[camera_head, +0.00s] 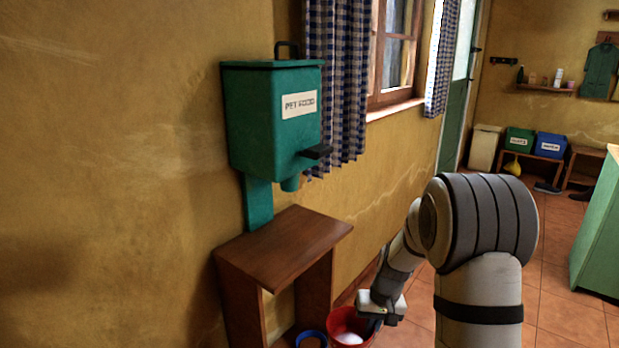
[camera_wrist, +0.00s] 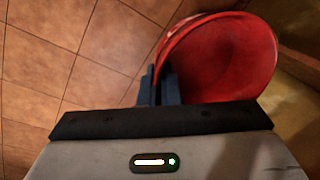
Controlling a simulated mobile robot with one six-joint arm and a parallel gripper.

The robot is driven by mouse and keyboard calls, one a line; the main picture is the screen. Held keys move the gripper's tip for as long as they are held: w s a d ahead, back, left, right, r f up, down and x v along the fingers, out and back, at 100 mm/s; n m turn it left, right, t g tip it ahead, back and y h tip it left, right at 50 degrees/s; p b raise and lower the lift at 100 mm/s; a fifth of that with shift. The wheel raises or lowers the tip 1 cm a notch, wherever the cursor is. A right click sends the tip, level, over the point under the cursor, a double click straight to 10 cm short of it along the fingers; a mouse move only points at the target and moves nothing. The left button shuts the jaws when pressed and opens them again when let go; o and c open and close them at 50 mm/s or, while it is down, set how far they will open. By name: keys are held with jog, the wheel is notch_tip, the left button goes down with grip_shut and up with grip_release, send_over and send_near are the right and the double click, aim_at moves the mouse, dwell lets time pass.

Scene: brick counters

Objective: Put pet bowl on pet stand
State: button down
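The red pet bowl (camera_head: 343,319) is low beside the wooden pet stand (camera_head: 283,245), near the stand's right leg. A pale patch shows inside it in the head view; I cannot tell what it is. In the wrist view the red bowl (camera_wrist: 225,60) shows its inside, with no clear contents. My gripper (camera_head: 376,322) is at the bowl's right rim. In the wrist view my gripper's fingers (camera_wrist: 162,84) are close together with the bowl's rim between them. The bowl's base is hidden, so I cannot tell whether it touches the floor. The stand's top is bare.
A green pet food dispenser (camera_head: 260,120) hangs on the wall above the stand, its spout over the top. A blue bowl (camera_head: 311,336) is at the bottom edge under the stand. Tiled floor (camera_head: 565,290) is open to the right, with a green cabinet (camera_head: 597,225) beyond.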

notch_tip(320, 180, up, 15)
jog(key=s+p, duration=0.2)
jog(key=p, duration=1.9)
jog(key=shift+s+f, duration=0.1)
